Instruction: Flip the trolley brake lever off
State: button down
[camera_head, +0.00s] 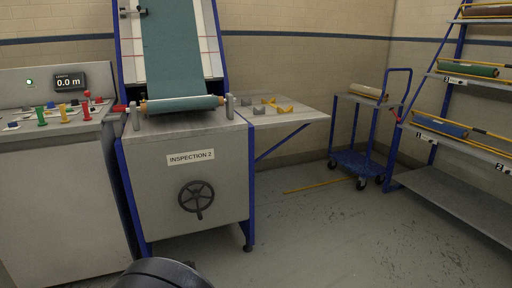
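The trolley (362,163) stands at the back right, beside the shelf rack. It has a grey top, a blue frame, a blue lower deck and black castors. A cream roll (369,92) lies on its top. A blue push handle (408,84) rises at its right end. A small red part shows near the right end of the trolley, below the handle; I cannot tell whether it is the brake lever or which way it is set. My gripper is not in view. A dark rounded part at the bottom edge seems to be mine.
The inspection machine (163,201) with a handwheel and a side table (300,110) stands between me and the back wall. A control desk (52,200) is at left. The rack (440,188) holds several rolls at right. A yellow strip (318,185) lies on otherwise open floor.

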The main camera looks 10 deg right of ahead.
aim_at(398, 119)
jog(key=i+l+z, duration=0.75)
jog(key=i, duration=0.2)
jog(key=i+z, duration=0.35)
jog(key=i, duration=0.15)
jog(key=i+z, duration=0.4)
jog(key=i, duration=0.15)
jog(key=i+l+z, duration=0.1)
jog(key=i+z, duration=0.15)
jog(key=i, duration=0.9)
jog(key=i+j+z, duration=0.25)
jog(key=i, duration=0.85)
jog(key=l, duration=0.05)
